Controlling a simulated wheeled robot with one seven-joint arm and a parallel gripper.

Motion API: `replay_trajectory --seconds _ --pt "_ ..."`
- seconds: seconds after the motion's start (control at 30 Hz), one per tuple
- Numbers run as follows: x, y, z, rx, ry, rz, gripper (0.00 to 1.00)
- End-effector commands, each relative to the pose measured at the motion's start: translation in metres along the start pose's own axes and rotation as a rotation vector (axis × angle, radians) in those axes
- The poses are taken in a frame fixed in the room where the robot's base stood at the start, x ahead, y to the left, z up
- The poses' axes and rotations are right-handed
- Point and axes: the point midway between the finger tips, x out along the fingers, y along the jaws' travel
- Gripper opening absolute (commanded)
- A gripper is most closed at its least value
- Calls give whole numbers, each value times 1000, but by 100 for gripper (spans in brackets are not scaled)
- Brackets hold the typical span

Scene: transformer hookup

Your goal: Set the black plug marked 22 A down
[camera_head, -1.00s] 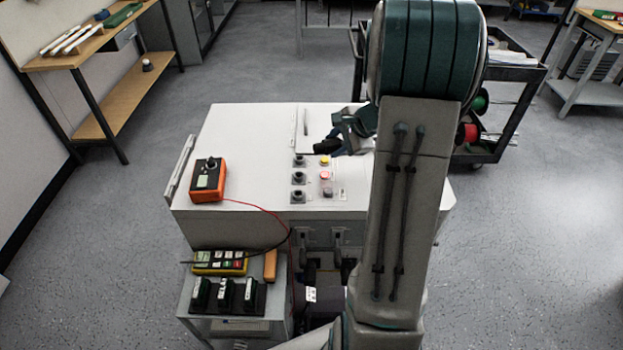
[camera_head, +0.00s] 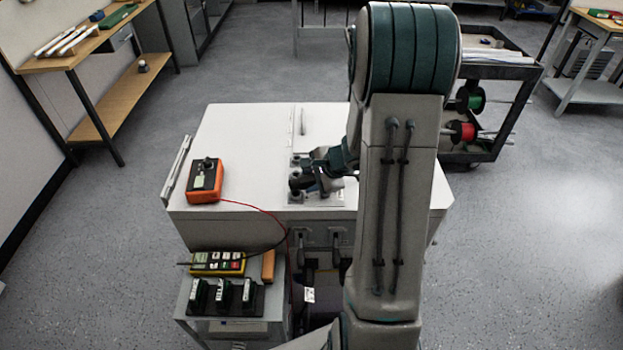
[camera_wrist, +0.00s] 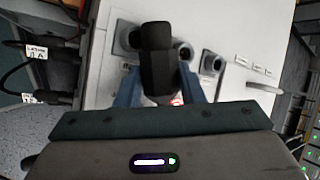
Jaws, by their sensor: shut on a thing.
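My gripper (camera_wrist: 160,95) is shut on a black plug (camera_wrist: 157,60) in the wrist view, with a blue finger on each side of it. The plug's marking cannot be read. In the head view my gripper (camera_head: 315,178) is low over the front half of the white cabinet top (camera_head: 240,140), at the group of dark sockets (camera_head: 295,197). The wrist view shows dark round sockets (camera_wrist: 185,53) beside and behind the plug. Whether the plug touches the panel cannot be told. My arm and gripper hide most of the buttons.
An orange meter (camera_head: 205,181) with a red lead stands on the cabinet's left. Below, a grey side stand (camera_head: 190,325) bears a yellow keyed device (camera_head: 218,262), an orange block (camera_head: 268,266) and black plugs (camera_head: 222,294) in a row. A cart (camera_head: 500,72) stands behind right.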

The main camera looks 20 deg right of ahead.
Motion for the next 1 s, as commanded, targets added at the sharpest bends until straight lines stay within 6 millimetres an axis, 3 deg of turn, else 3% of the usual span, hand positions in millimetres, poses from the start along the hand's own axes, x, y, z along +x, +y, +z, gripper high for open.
replay_trajectory --seconds 0.3,0.33,0.4,0.83,1.0 --pt "5 3 -2 -2 0 -1 6" --pt "3 2 -1 -1 0 -1 43" --pt "3 2 -1 -1 0 0 57" --pt "-3 -2 1 1 0 0 57" --pt "-34 -2 0 -1 4 -5 57"
